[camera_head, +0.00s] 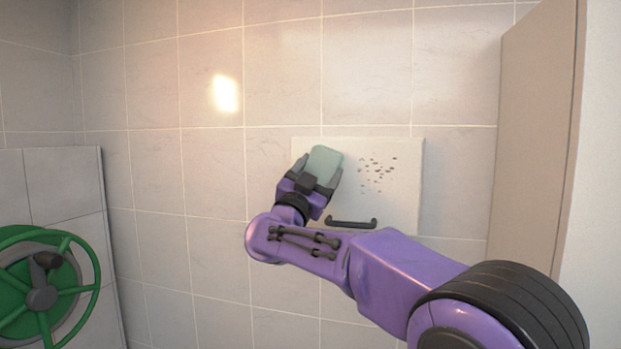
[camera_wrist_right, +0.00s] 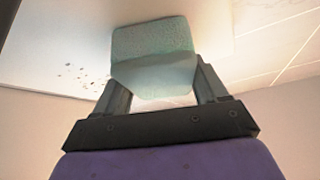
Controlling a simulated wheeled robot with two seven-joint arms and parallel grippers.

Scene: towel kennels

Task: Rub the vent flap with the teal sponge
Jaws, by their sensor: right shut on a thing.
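The vent flap (camera_head: 398,185) is a pale square panel on the tiled wall, with a dark handle (camera_head: 351,222) along its lower part. A patch of dark specks (camera_head: 376,172) marks its middle; some specks also show in the right wrist view (camera_wrist_right: 85,76). My right gripper (camera_head: 320,172) is shut on the teal sponge (camera_head: 324,161), in front of the flap's left part. In the right wrist view the sponge (camera_wrist_right: 153,58) sits between both fingers, its far end at or very near the flap (camera_wrist_right: 75,35); I cannot tell if they touch. My left gripper is out of view.
A green handwheel (camera_head: 42,290) stands at the lower left, in front of a tiled block. A tall beige panel (camera_head: 535,130) juts out on the right. The wall left of the flap is bare tile.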

